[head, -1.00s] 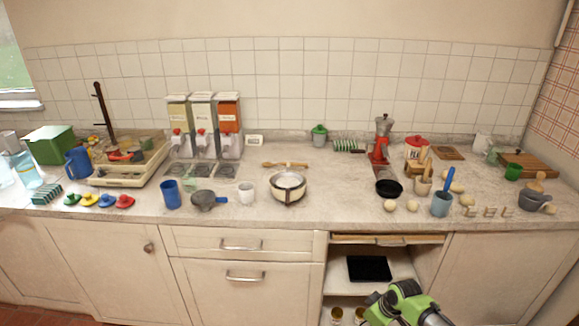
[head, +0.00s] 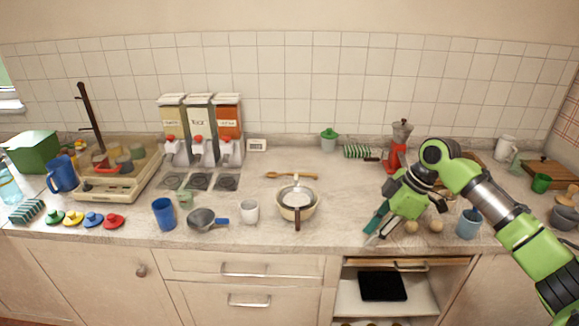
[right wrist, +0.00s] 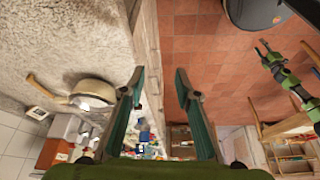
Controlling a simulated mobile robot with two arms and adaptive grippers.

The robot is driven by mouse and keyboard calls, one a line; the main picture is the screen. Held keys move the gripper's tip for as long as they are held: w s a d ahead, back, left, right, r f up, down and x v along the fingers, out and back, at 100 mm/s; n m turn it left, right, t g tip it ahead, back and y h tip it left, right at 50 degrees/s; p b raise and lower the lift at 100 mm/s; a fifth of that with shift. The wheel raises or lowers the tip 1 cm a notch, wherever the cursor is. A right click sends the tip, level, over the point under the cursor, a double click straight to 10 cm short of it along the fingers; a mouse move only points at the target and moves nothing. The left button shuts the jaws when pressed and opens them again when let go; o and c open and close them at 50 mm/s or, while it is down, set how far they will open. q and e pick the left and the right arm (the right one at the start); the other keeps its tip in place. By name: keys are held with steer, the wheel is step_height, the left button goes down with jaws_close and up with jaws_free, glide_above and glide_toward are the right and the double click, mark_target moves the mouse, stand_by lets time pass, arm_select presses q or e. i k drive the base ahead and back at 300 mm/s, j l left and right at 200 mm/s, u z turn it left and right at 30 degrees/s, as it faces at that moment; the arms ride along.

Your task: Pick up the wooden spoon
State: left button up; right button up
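The wooden spoon (head: 292,175) lies flat on the counter (head: 330,212), behind a cream bowl (head: 284,208) with a pan or strainer on it. In the right wrist view, the spoon (right wrist: 46,91) appears at the left, partly hidden by the bowl (right wrist: 93,90). My right gripper (head: 372,234) is over the counter's front edge, right of the bowl and well short of the spoon. The right wrist view shows its fingers (right wrist: 160,76) apart with nothing between them. My left arm shows small in that view, with its gripper (right wrist: 263,50) too small to judge.
A white cup (head: 249,211), a grey pan (head: 203,220) and a blue cup (head: 164,214) stand left of the bowl. Eggs (head: 436,225) and a blue-grey cup (head: 468,223) are near my right arm. Food dispensers (head: 200,128) stand at the back. Counter right of the spoon is clear.

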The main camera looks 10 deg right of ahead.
mark_target(270, 175)
steer(key=i, duration=1.45)
